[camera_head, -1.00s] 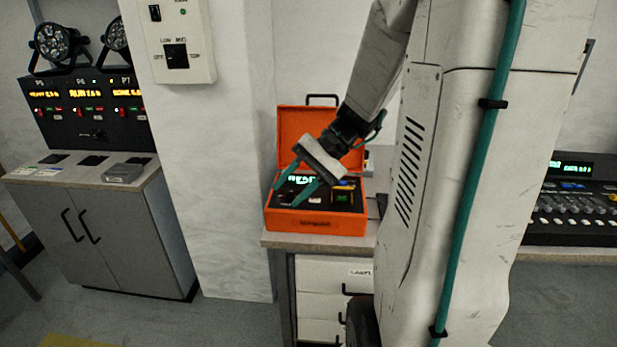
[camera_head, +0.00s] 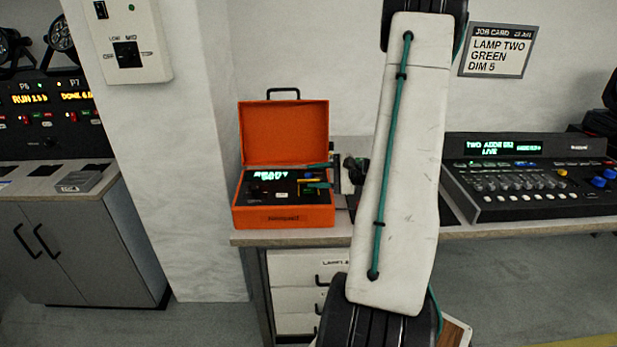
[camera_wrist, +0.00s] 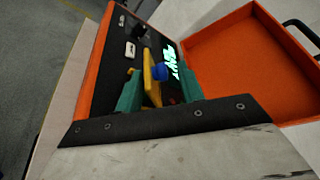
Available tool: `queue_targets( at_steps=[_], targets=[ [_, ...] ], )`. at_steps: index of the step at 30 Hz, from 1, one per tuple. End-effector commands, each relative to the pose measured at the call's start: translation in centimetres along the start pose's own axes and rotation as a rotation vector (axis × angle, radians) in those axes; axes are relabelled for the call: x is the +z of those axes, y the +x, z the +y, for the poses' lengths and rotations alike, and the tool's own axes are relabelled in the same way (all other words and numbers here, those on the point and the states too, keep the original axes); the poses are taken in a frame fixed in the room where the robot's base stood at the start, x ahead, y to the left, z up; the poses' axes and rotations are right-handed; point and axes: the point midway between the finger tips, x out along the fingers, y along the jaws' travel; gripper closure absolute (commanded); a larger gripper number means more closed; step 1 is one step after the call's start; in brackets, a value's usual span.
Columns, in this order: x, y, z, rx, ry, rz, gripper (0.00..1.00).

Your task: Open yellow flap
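The orange case (camera_head: 285,218) stands on the counter with its lid (camera_head: 285,133) raised; it also shows in the wrist view (camera_wrist: 238,58). On its black panel, the yellow flap (camera_wrist: 151,86) lies between my gripper's teal fingers, with a blue button (camera_wrist: 160,72) close beside it. The flap looks tilted up, but its exact angle is unclear. My gripper (camera_wrist: 158,80) is open, with one finger on each side of the flap; contact cannot be told. In the head view my gripper (camera_head: 319,176) reaches into the case from the right, and the flap is barely visible.
A lit display (camera_wrist: 172,62), a knob and a white label share the panel. A lighting console (camera_head: 530,180) stands right on the counter (camera_head: 480,234), under a job card (camera_head: 497,50) reading "LAMP TWO GREEN DIM 5". A wall pillar (camera_head: 165,180) stands left of the case.

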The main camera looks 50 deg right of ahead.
Motion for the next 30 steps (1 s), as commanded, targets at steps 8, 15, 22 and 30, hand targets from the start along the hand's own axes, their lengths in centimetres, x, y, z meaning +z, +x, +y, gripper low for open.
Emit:
queue_targets(
  at_steps=[8, 15, 22, 30],
  targets=[
    [0.1, 2.5, 0.0, 0.001, -0.001, -0.001, 0.62],
    [0.1, 2.6, 0.0, 0.001, -0.001, 0.0, 0.62],
    [0.0, 2.6, 0.0, 0.001, -0.001, -0.001, 0.98],
    [0.0, 2.6, -0.3, 0.006, 0.012, -0.001, 0.98]
  ],
)
